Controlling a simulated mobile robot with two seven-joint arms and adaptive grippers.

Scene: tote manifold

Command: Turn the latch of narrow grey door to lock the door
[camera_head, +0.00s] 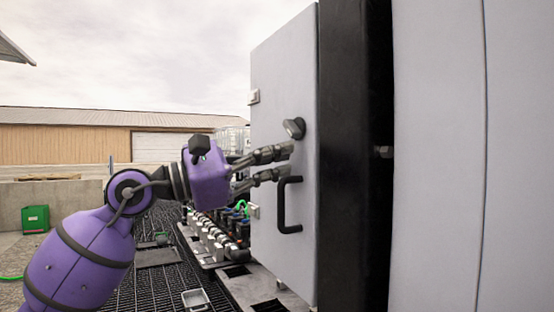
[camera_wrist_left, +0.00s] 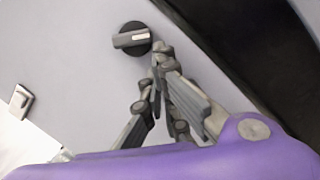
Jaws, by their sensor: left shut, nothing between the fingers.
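The narrow grey door (camera_head: 285,75) stands at the centre right in the head view. Its latch (camera_head: 294,128) is a dark round knob with a lighter grip bar, above a black pull handle (camera_head: 287,205). In the wrist view the latch (camera_wrist_left: 131,39) is at the top, its bar nearly level across the picture. My left gripper (camera_head: 288,161) is in front of the door, between the latch and the handle. In the wrist view its fingertips (camera_wrist_left: 158,50) are together and empty, just right of the knob; contact cannot be told. My right gripper is not in view.
A black strip (camera_head: 350,160) and large grey panels (camera_head: 440,150) stand right of the door. Pipes and valves (camera_head: 215,238) sit low behind my left arm. A green box (camera_head: 36,219) stands far left. A small fitting (camera_head: 254,97) is on the door's left edge.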

